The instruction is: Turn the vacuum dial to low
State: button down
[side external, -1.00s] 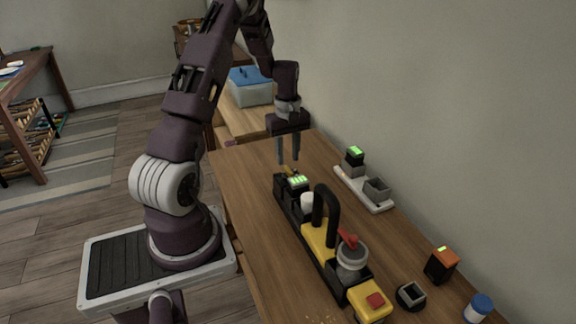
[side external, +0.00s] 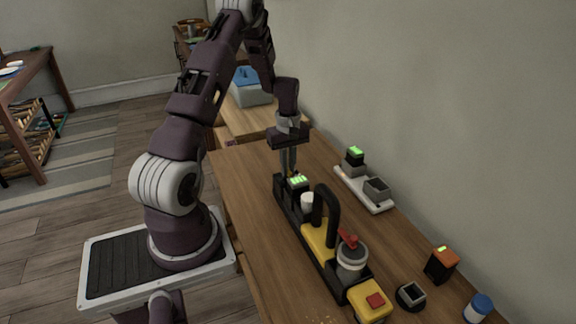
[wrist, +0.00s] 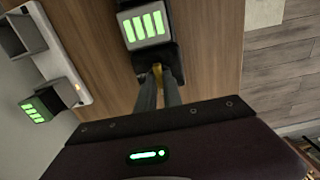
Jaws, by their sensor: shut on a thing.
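The vacuum (side external: 319,238) is a long black and yellow machine with a black handle, lying along the table. A battery block with green bars (side external: 298,181) sits at its far end and also shows in the wrist view (wrist: 145,25). My gripper (side external: 290,171) points down at that far end. In the wrist view, its fingers (wrist: 158,82) are shut on a small yellow part (wrist: 157,70) beside the battery block. The fingers hide most of this part, so I cannot read a dial setting.
A white charger tray (side external: 375,203) with a green-lit battery (side external: 354,156) lies by the wall. An orange-topped battery (side external: 441,264), a dark square-holed piece (side external: 411,295) and a blue-capped jar (side external: 479,307) stand at the near right. The table's left side is clear.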

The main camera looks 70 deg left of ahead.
jog(key=shift+m, duration=0.4)
jog(key=m, duration=0.3)
jog(key=shift+m, duration=2.6)
jog(key=c, duration=1.5)
grip_release()
notch_tip(320, 180, up, 7)
jog(key=shift+r, duration=0.1)
